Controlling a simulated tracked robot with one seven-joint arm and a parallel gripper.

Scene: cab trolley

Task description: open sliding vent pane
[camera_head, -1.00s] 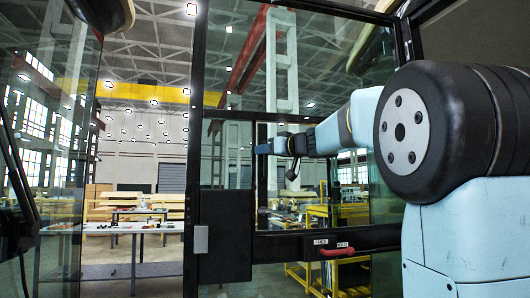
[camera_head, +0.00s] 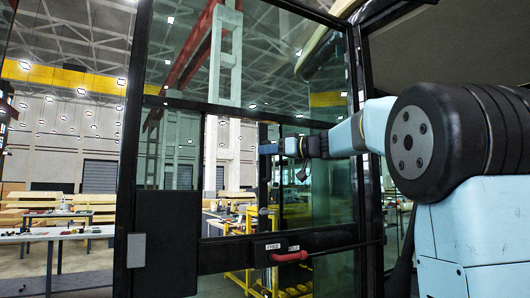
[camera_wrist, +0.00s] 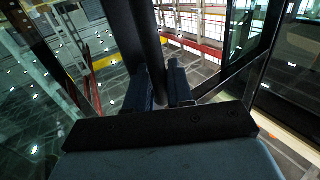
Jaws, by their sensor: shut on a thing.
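The sliding vent pane (camera_head: 305,178) is clear glass in the black-framed window, with a dark upright stile (camera_head: 263,190) at its left edge. An open gap (camera_head: 232,190) shows between this stile and the dark upright to its left. My gripper (camera_head: 268,148) is at the upper part of the stile, reached by my arm from the right. In the wrist view, the two fingers of my gripper (camera_wrist: 160,85) are shut on a dark upright bar (camera_wrist: 146,40), which runs between them. The fingertips' contact is partly hidden.
A red handle (camera_head: 290,256) with small labels is on the crossbar below the pane. A black box (camera_head: 165,240) is on the frame at lower left. The right frame post (camera_head: 368,190) stands close to my arm. Workbenches (camera_head: 60,235) stand outside.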

